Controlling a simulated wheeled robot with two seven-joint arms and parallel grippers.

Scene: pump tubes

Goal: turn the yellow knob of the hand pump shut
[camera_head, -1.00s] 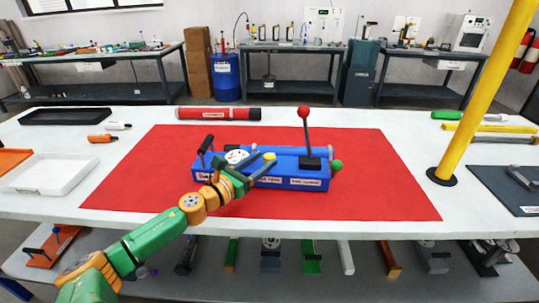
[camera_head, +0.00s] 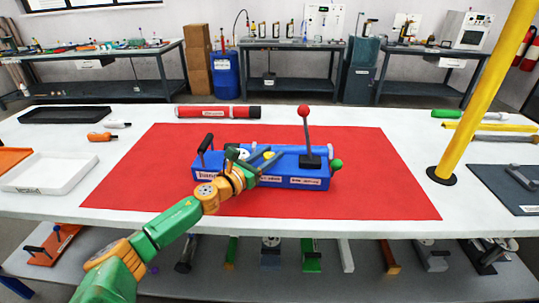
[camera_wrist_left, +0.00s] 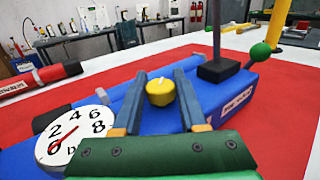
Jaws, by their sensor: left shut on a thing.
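The blue hand pump (camera_head: 315,183) lies on the red mat, with a black lever topped by a red ball (camera_head: 303,111) and a green ball (camera_head: 336,164) at its right end. The yellow knob (camera_head: 269,155) is on its top near the middle and also shows in the left wrist view (camera_wrist_left: 160,93). My left gripper (camera_head: 272,157) reaches in from the front left. In the wrist view its two grey fingers (camera_wrist_left: 168,88) stand either side of the knob, shut on it. A white dial with a red needle (camera_wrist_left: 72,132) is left of the fingers. My right gripper is out of view.
A red cylinder (camera_head: 218,113) lies behind the pump. A yellow post (camera_head: 480,95) rises from the table at the right. A white tray (camera_head: 52,174) and a black tray (camera_head: 65,115) are at the left. The mat (camera_head: 385,185) is bare right of the pump.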

